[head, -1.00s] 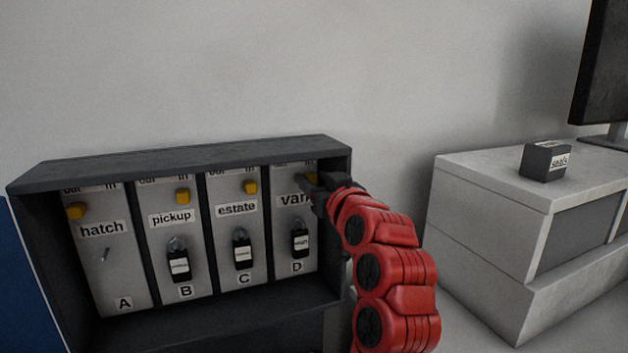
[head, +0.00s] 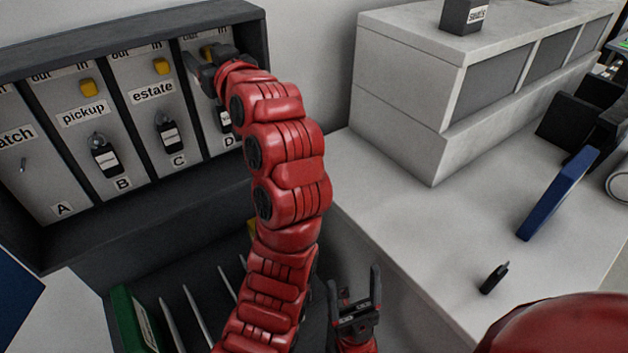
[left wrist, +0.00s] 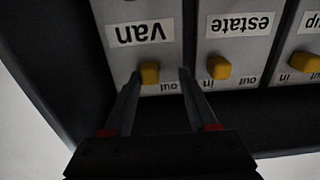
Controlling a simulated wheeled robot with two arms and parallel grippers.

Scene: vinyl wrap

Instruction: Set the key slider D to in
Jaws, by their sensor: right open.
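The panel's column D, labelled "van" (left wrist: 141,33), has a yellow slider knob (left wrist: 149,72). In the left wrist view, which shows the labels upside down, the knob sits beside the "out" mark, roughly mid-track. The "in" mark is not readable there. My left gripper (left wrist: 160,72) is open, its fingers either side of the knob, the left-hand finger closer to it. In the head view, the left gripper (head: 198,67) covers much of column D; the knob (head: 208,52) shows partly behind it. My right gripper (head: 356,280) is open and empty, low in the view.
Yellow knobs of estate (head: 162,66) and pickup (head: 89,88) stand close by, with black key tags below. The dark cabinet frame (head: 258,45) borders column D.

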